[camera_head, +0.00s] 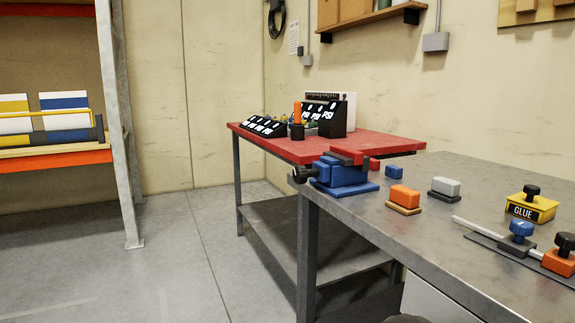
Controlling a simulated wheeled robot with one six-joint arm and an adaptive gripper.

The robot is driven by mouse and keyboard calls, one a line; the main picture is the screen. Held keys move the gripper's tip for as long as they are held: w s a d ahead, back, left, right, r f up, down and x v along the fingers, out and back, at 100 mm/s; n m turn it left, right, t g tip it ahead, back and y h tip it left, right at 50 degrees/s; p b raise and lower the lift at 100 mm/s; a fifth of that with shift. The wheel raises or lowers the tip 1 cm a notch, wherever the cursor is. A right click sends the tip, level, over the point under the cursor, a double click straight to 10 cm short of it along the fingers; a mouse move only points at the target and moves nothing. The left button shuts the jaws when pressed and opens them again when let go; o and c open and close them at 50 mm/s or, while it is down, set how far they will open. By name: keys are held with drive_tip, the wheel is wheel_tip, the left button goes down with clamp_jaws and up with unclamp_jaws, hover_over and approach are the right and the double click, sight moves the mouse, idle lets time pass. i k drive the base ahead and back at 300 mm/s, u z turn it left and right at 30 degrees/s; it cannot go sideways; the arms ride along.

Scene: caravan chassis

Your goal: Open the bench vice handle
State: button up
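The vice's jaws, with a reddish top part, face the back of the bench. Whether the jaws are apart cannot be told. My gripper is not in view. A dark rounded shape shows at the bottom edge, too cut off to identify.
Small blocks, a yellow glue box (531,207) and a clamp (520,237) lie on the grey bench. A red-topped table (290,145) with black PSI displays stands behind. A shelf rack (118,130) stands at left. The floor (180,255) between is clear.

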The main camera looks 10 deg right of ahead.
sight(300, 174)
drive_tip(key=i, duration=0.3)
drive_tip(key=k, duration=1.25)
drive_tip(key=u, duration=1)
drive_tip(key=i, duration=1.2)
drive_tip(key=z, duration=0.7)
drive_tip(key=i, duration=0.4)
drive_tip(key=z, duration=0.45)
